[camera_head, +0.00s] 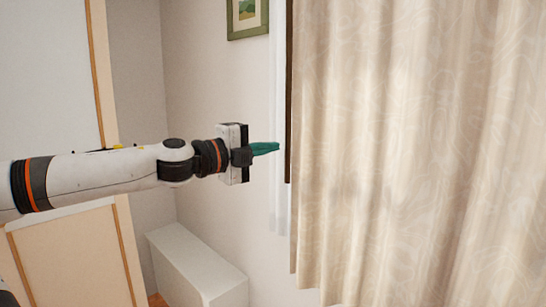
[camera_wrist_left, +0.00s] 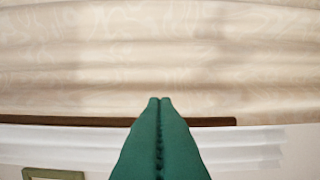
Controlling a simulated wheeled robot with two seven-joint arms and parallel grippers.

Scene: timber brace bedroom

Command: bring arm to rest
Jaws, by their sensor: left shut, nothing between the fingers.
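My left arm comes in from the left in the head view, stretched out almost level. My left gripper (camera_head: 266,148) has green fingers and is shut and empty. Its tips point right, toward the beige curtain (camera_head: 400,150), and appear close to the curtain's left edge; whether they touch it I cannot tell. In the left wrist view the two green fingers (camera_wrist_left: 160,104) lie together with nothing between them, and the curtain (camera_wrist_left: 160,50) fills the upper part. My right gripper is not in view.
A white box-like unit (camera_head: 195,262) stands low against the wall. A framed picture (camera_head: 247,18) hangs above the gripper. A dark vertical strip (camera_head: 289,90) runs beside the curtain. A wood-edged panel (camera_head: 70,255) stands at the lower left.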

